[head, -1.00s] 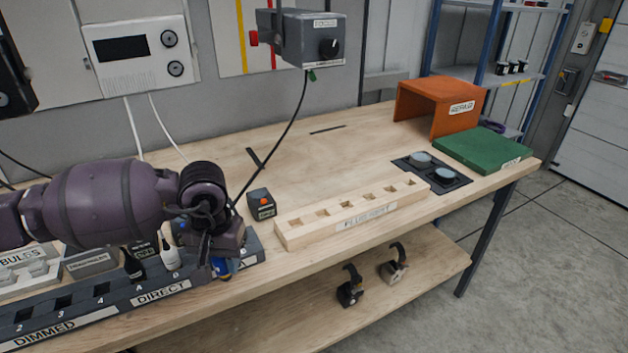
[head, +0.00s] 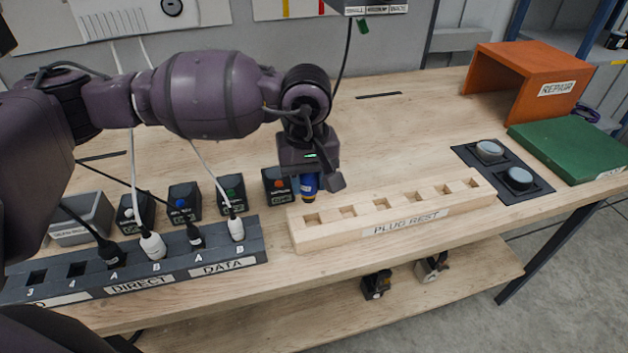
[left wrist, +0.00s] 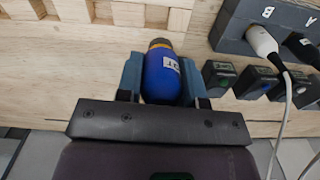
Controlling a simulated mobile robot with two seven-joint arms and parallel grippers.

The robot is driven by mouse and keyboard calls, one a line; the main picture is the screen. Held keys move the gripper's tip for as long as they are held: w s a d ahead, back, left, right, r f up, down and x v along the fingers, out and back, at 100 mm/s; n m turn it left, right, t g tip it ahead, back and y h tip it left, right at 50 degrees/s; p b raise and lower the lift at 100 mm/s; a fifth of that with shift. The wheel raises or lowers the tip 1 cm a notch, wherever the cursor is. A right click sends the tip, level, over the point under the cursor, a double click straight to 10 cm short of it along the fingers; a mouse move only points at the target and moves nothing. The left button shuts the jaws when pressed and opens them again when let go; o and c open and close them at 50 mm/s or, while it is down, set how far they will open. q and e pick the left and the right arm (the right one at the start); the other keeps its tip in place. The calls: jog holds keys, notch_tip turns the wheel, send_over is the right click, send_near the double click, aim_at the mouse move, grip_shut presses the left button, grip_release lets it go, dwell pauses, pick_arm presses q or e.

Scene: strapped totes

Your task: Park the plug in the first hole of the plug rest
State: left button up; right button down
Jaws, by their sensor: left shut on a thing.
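The blue plug (head: 309,186) is held nose down in my left gripper (head: 318,182), just above the table behind the left end of the plug rest. The plug rest (head: 400,227) is a pale wooden block with a row of several square holes, all looking empty; its leftmost hole (head: 312,219) is just below and in front of the plug. In the left wrist view the blue plug (left wrist: 162,78), with a white label, sits between both fingers. The plug rest (left wrist: 110,14) lies beyond it at upper left. My right gripper is not in view.
A dark socket strip (head: 140,275) with black and white plugs stands left of the rest. Small button boxes (head: 277,187) stand behind it. Right of the rest are a dark button pad (head: 503,167), a green mat (head: 570,150) and an orange stand (head: 527,80).

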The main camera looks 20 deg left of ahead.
aim_at(312, 198)
pick_arm(q)
jog(key=shift+s+d+n, duration=0.1)
jog(key=shift+d+n, duration=0.25)
jog(key=shift+n, duration=0.05)
jog(key=shift+f+b, duration=0.55)
jog(key=shift+f, duration=0.6)
jog(key=shift+f+b, duration=0.35)
jog(key=shift+f, duration=0.75)
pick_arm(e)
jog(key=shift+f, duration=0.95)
